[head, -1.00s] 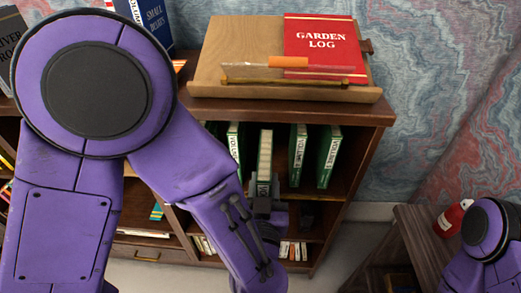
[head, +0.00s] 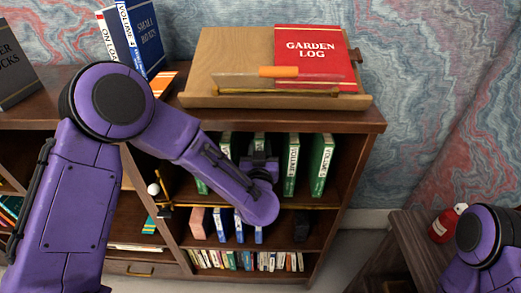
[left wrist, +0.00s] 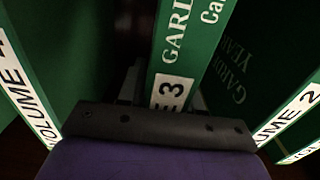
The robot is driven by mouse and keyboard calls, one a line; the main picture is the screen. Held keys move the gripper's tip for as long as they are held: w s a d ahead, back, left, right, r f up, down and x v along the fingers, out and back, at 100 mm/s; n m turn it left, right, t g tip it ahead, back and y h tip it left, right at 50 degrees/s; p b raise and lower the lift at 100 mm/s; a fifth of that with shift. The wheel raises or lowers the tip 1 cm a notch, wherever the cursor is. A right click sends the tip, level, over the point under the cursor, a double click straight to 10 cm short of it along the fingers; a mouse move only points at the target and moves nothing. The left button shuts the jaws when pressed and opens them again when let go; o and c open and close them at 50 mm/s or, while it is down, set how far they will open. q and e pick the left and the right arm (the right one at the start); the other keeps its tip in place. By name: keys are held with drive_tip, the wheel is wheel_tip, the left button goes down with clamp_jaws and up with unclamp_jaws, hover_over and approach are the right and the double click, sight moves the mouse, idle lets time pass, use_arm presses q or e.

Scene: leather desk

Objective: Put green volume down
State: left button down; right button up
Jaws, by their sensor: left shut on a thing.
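A green volume (left wrist: 186,40) with a white label ending in 3 stands in the middle of the left wrist view. In the head view its top (head: 259,141) shows among other green volumes on the upper shelf. My left gripper (head: 261,166) is shut on this volume by its spine, inside the shelf opening. The jaws are mostly dark in the wrist view, and the volume's lower part is hidden by the gripper. Whether its base touches the shelf board cannot be seen. My right gripper is out of frame; only part of that arm shows.
Green volumes stand on both sides: one at left (left wrist: 22,85), one marked 2 at right (left wrist: 287,118). The bookcase top (head: 370,116) carries a wooden slope (head: 215,62) with a red garden log (head: 312,52). Smaller books fill the shelf below. A red container (head: 444,225) stands lower right.

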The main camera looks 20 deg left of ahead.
use_arm(q)
drive_tip(key=shift+w+f, duration=0.1)
drive_tip(key=shift+f, duration=0.3)
drive_tip(key=shift+f, duration=0.15)
drive_tip(key=c, duration=0.8)
unclamp_jaws()
drive_tip(key=shift+o, duration=0.2)
drive_tip(key=b+v, duration=0.1)
drive_tip(key=v, duration=1.1)
drive_tip(key=shift+b, duration=0.35)
